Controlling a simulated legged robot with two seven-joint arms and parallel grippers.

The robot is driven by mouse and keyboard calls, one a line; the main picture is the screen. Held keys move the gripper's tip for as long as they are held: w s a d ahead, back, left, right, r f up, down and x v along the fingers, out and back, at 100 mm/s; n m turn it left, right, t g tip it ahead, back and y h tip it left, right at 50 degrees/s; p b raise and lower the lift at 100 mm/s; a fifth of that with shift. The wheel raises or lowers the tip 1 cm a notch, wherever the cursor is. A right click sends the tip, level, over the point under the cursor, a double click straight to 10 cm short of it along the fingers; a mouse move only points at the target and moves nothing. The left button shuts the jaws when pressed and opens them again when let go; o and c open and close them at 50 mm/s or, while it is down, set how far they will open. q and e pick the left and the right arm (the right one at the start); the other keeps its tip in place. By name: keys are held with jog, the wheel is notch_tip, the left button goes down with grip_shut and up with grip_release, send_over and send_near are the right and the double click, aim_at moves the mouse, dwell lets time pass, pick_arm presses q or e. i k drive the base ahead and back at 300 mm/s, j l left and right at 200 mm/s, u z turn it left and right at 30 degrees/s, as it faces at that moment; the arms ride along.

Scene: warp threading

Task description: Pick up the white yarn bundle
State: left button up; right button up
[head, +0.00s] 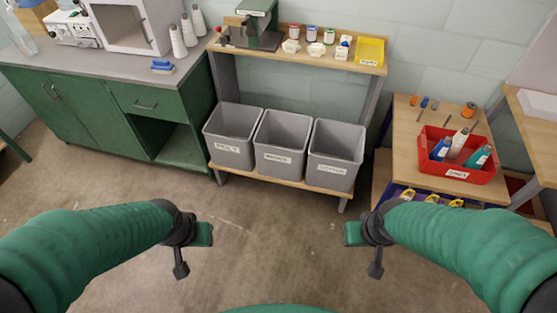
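Small white bundles lie in a row on the wooden top shelf: one at the left (291,46), one in the middle (316,49) and one at the right (342,51). They are too small to tell which is the yarn bundle. White yarn cones (188,31) stand upright on the green counter at the back left. My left gripper (193,247) and my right gripper (364,247) hang over the floor in front of the shelf, far from these things. I see nothing held in either. Their finger gap is not clear.
Grey bins (283,142) stand on the lower shelf. The wooden top shelf (372,67) also holds a green machine (262,25), several small spools and a yellow tray (370,50). A red crate (457,165) with bottles sits on the right table. The floor ahead is clear.

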aim_at(291, 46)
jog(key=i+j+u, duration=0.2)
jog(key=i, duration=0.7)
jog(key=l, duration=0.1)
